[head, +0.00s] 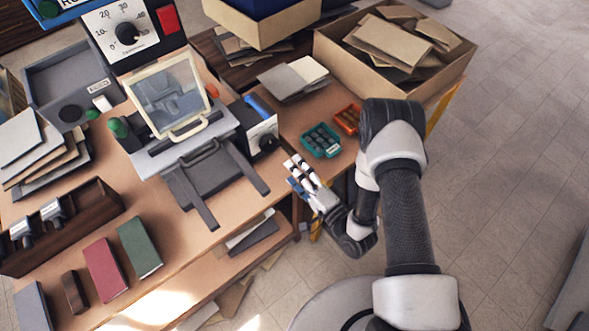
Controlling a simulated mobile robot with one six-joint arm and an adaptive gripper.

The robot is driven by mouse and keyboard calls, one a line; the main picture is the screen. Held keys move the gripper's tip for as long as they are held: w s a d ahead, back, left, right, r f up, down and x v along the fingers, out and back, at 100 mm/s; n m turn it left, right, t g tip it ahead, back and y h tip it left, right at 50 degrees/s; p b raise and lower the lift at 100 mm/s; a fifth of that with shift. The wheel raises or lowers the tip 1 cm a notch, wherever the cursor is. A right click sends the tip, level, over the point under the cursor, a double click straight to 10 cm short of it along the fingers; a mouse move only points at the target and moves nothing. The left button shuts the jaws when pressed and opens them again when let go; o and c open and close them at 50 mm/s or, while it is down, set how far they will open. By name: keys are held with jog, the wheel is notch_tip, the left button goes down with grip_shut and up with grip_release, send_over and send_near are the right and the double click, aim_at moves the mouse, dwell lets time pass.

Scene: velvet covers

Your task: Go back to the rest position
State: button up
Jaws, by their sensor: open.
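My gripper (297,169) is at the end of my arm, near the right edge of the workbench (185,240). Its fingers point up and to the left, toward the machine. The gripper is open and I see nothing held in it. In the picture it lies just right of the dark press plate (208,185); I cannot tell how high it is above the bench. My arm folds back toward my base at the lower right.
A machine with a clear framed guard (168,95) and a dial panel (125,35) stands on the bench. Teal (320,141) and orange (347,119) trays sit near my gripper. Red (104,270) and green (140,247) covers lie in front. A scrap-filled box (465,62) is behind.

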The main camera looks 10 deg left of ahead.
jog(key=shift+w, duration=0.1)
jog(key=w+d+r+n+h, duration=0.55)
jog(key=w+r, duration=0.35)
jog(key=w, duration=0.2)
jog(key=d+r+g+h, duration=0.1)
jog(key=d+r+h, duration=0.4)
jog(key=d+r, duration=0.5)
jog(key=s+d+r+g+h, duration=0.1)
jog(key=s+d+r, duration=0.25)
jog(key=s, duration=0.35)
jog(key=s+d+r+n+g+h, duration=0.1)
jog(key=s+d+r+g+h, duration=0.1)
jog(key=s+r, duration=0.35)
jog(key=s+d+r+g+h, duration=0.1)
jog(key=s+d+r, duration=0.15)
jog(key=s, duration=0.55)
jog(key=s+a+r+g, duration=0.1)
jog(key=s+g, duration=0.1)
jog(key=s, duration=0.8)
jog(key=shift+s+r+n+y, duration=0.25)
jog(key=shift+n+y, duration=0.1)
jog(key=shift+n, duration=0.1)
